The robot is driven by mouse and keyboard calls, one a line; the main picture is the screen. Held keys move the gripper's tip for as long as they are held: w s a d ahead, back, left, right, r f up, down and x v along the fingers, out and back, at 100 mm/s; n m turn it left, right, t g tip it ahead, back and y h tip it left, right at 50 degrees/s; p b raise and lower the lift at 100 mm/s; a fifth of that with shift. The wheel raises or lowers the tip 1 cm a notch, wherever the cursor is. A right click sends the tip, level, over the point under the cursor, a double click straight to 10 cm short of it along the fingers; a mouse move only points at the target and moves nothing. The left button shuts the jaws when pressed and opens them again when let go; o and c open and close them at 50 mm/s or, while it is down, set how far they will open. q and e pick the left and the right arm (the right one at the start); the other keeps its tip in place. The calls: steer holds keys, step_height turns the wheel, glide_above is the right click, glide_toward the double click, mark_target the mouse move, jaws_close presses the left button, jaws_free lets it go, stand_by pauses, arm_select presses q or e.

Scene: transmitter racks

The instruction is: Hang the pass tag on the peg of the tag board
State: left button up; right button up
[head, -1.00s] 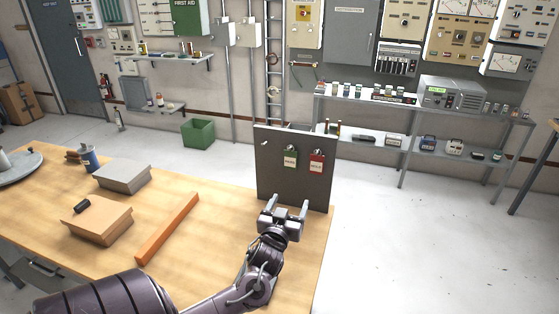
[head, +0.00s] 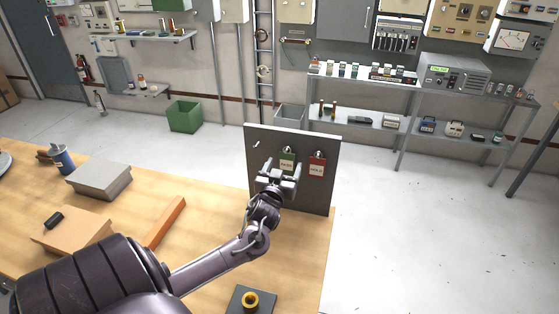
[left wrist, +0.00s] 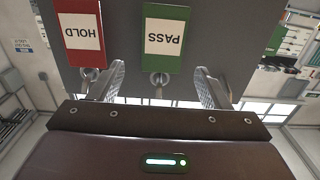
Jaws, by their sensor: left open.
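The tag board (head: 325,195) is a dark grey upright panel at the table's far right corner. The green pass tag (head: 288,158) hangs near its middle, partly hidden by my gripper. A red HOLD tag (head: 317,168) hangs to its right. A bare peg (head: 256,143) sticks out at the board's left. My left gripper (head: 281,169) is open and empty in front of the pass tag. In the left wrist view, the picture is upside down; the pass tag (left wrist: 164,38) and its metal hanger (left wrist: 158,79) lie between the spread fingers (left wrist: 161,86). My right gripper is out of view.
On the wooden table (head: 215,225) lie an orange bar (head: 166,222), a grey box (head: 99,180), a tan box (head: 75,228) and a blue can (head: 62,158). A dark block with a yellow ring (head: 250,299) is at the near edge. Shelves stand behind the board.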

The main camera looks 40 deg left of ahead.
mark_target(287, 160)
arm_select(q)
steer(key=x, duration=0.2)
steer(key=shift+w+a+f, duration=0.15)
steer(key=shift+w+a, duration=0.05)
steer(key=shift+w, duration=0.15)
steer(key=c, duration=1.1)
steer(key=shift+o, duration=0.2)
steer(key=shift+p, duration=0.5)
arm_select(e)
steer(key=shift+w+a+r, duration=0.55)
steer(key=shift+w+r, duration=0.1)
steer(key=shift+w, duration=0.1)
arm_select(q)
steer(key=shift+s+r, duration=0.2)
steer(key=shift+r, duration=0.05)
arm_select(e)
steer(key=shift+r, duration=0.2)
